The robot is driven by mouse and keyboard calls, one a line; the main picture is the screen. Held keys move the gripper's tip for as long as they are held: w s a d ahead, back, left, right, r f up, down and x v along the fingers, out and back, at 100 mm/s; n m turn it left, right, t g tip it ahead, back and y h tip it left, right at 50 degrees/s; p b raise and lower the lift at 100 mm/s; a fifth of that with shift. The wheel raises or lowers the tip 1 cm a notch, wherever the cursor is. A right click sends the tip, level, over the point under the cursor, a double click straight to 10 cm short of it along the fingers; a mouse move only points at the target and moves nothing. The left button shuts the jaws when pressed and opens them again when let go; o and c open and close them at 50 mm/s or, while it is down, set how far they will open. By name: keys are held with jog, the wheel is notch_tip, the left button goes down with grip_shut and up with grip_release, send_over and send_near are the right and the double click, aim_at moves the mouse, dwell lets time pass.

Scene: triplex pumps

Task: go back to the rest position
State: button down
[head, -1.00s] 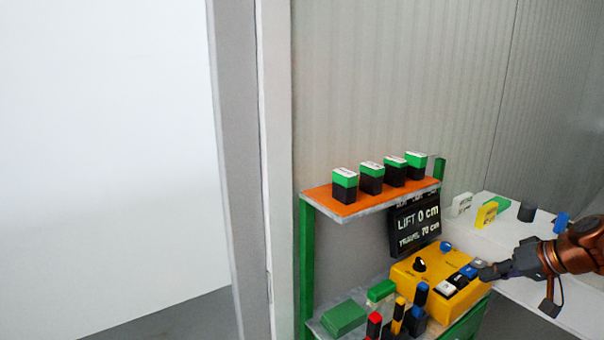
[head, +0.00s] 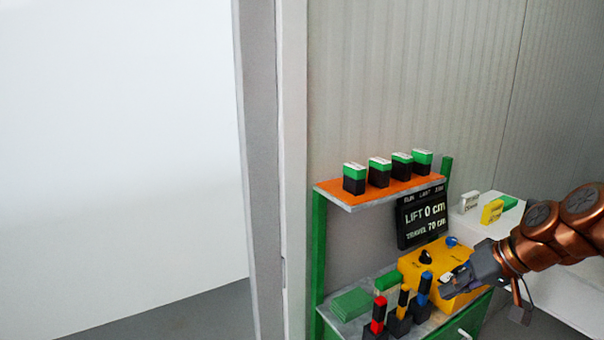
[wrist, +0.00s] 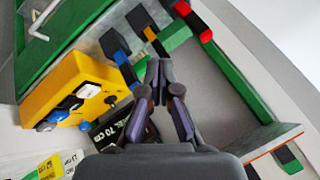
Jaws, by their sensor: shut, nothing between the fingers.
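My gripper (head: 447,290) is shut and empty in the head view, in front of the yellow control box (head: 413,265) and hiding part of its buttons. My copper-coloured arm reaches in from the right edge. In the wrist view my gripper (wrist: 166,68) points toward the lower shelf, with its fingertips together. The yellow control box (wrist: 70,78) lies to its left there, with white, blue and black buttons. The black display (head: 421,219) reads LIFT 0 cm and TRAVEL 70 cm.
Several green-and-black blocks stand on the orange shelf (head: 335,196). Red, yellow and blue-topped holders (head: 402,308) stand on the lower shelf, near a green pad (head: 351,304). A white table (head: 480,216) carries small yellow and green items. A grey post (head: 262,180) stands left.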

jog(key=s+a+f+n+g+h+p, duration=0.1)
jog(key=s+a+f+g+h, duration=0.1)
jog(key=s+a, duration=0.55)
jog(key=s+a+f+g+h, duration=0.25)
jog(key=s+a, duration=0.25)
jog(key=s, duration=0.6)
jog(key=s+d+f+m+g+h, duration=0.1)
jog(key=s+f+g, duration=0.1)
jog(key=s, duration=0.8)
jog(key=shift+d+f, duration=0.3)
jog(key=shift+f, duration=0.55)
